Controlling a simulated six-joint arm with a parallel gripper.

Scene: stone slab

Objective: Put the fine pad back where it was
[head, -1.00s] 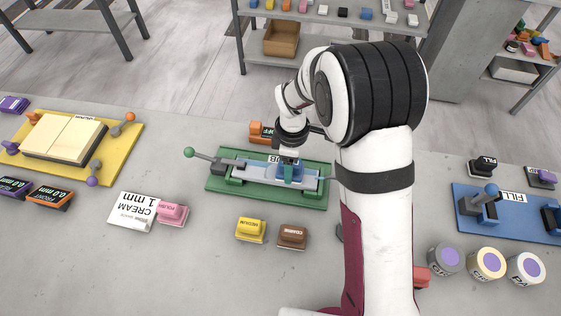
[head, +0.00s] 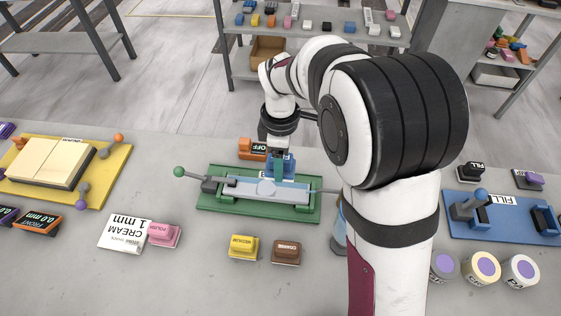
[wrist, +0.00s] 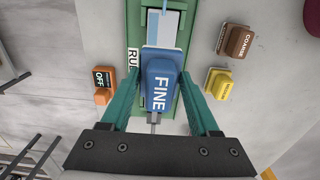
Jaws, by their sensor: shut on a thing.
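The fine pad (wrist: 160,88) is a blue block labelled FINE. In the wrist view it sits between the two green fingers of my gripper (wrist: 155,100), which is shut on it. In the head view the blue pad (head: 281,166) hangs below my gripper (head: 281,152), over the back edge of the green rub station (head: 225,207). A pale bar with a round light spot lies clamped in the station. The pad appears raised above the station; the exact gap is hard to tell. The yellow medium pad (head: 244,247) and brown coarse pad (head: 286,252) stand in front of the station.
An orange OFF box (head: 248,149) stands close behind the station. A pink polish pad (head: 164,234) and cream card (head: 125,233) lie front left. The blue fill station (head: 500,224) and several round tubs are right. Bare slab shows right of the coarse pad.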

